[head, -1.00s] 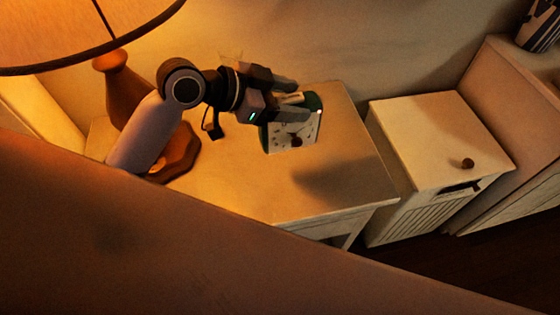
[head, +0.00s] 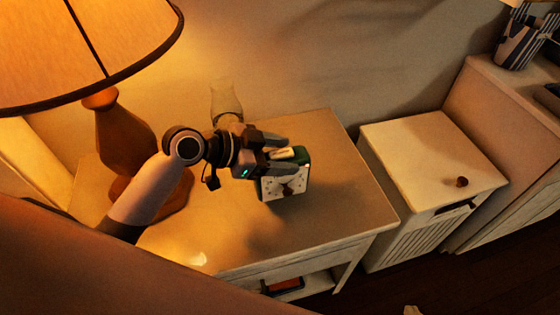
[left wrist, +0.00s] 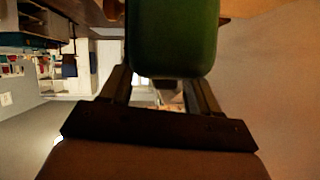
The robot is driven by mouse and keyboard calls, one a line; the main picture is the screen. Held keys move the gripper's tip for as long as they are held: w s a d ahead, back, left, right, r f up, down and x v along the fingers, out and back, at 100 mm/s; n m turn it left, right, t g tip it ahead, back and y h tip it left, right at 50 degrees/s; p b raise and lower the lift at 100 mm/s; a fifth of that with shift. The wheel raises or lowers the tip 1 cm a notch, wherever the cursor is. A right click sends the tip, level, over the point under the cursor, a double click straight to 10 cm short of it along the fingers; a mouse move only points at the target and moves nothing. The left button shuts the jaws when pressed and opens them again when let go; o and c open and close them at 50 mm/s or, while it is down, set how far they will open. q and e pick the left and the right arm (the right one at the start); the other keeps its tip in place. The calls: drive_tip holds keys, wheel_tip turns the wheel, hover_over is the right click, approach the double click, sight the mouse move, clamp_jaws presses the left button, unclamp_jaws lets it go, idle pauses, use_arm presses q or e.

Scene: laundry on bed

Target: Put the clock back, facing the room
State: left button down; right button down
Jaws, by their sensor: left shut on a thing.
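A small green clock (head: 285,186) with a white face is above the wooden bedside table (head: 335,205) in the head view. Its face points toward the front of the table, toward my head camera. My left gripper (head: 288,152) is shut on the upper part of the clock. The clock looks upright and close to the tabletop; I cannot tell if it touches. In the left wrist view the clock's green body (left wrist: 174,38) sits between the fingers of my left gripper (left wrist: 160,85). My right gripper is not in view.
A lit lamp (head: 122,140) stands on the table's left side. A clear glass vessel (head: 226,100) is behind my left gripper. The tabletop right of the clock is clear. A white hamper-like cabinet (head: 430,160) with a small brown knob-like object (head: 461,182) stands to the right.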

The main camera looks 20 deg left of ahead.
use_arm(q)
drive_tip(key=shift+f, duration=0.95)
drive_tip(key=shift+f, duration=0.15)
drive_tip(key=shift+c, duration=1.2)
unclamp_jaws()
